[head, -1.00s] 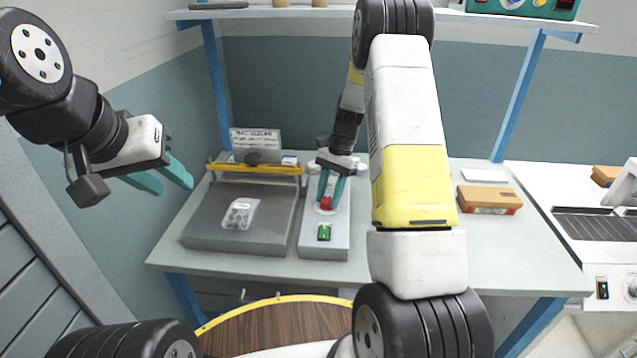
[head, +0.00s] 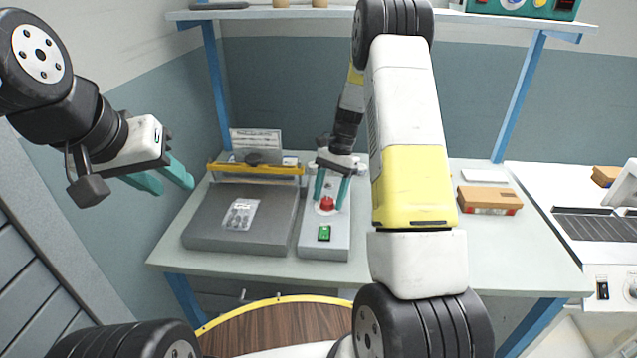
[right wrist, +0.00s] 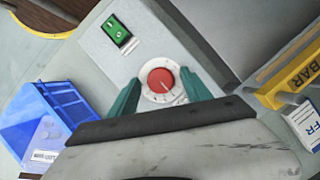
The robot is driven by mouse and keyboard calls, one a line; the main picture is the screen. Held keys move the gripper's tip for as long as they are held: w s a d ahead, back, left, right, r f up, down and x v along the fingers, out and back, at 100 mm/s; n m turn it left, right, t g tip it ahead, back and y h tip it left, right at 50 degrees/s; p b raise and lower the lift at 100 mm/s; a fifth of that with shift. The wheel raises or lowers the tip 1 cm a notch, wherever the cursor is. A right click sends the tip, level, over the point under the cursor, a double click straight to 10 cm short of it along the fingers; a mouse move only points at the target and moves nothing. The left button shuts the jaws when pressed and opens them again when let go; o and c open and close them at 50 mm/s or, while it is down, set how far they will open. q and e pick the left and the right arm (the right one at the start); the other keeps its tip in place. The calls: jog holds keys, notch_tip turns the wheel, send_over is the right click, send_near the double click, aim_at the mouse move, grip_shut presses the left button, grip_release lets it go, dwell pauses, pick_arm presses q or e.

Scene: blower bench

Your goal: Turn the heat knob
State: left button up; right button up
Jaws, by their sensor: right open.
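The heat knob (head: 327,203) is red and sits on a pale round dial on the grey control box (head: 324,244). In the right wrist view the knob (right wrist: 161,80) shows a pointer line and a marked dial around it. My right gripper (head: 329,194) is open, with its teal fingers on either side of the knob. In the right wrist view a gap shows between the fingers (right wrist: 160,92) and the knob.
A green switch (head: 324,233) is on the same box. The sealer (head: 240,217) with a yellow bar (head: 256,169) stands to its left. A blue bin (right wrist: 48,122) shows in the right wrist view. A brown box (head: 489,198) lies at the right.

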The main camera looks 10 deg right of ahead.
jog(key=v, duration=0.7)
jog(key=shift+r, duration=0.35)
jog(key=shift+w, duration=0.1)
jog(key=s+a+r+n+t, duration=0.1)
jog(key=s+r+n+t, duration=0.1)
jog(key=s+r, duration=0.5)
jog(key=s+a+r+n+t, duration=0.15)
jog(key=s+r, duration=0.25)
jog(key=r, duration=0.5)
jog(key=s+a+r+n+t, duration=0.1)
jog(key=s+n+t, duration=0.2)
jog(key=s, duration=0.5)
jog(key=s+a+r+n+t+h, duration=0.1)
jog(key=s+r+n+t, duration=0.1)
jog(key=s, duration=0.6)
jog(key=shift+r+n+t, duration=0.2)
jog(key=shift+n+t, duration=0.25)
jog(key=shift+n, duration=0.2)
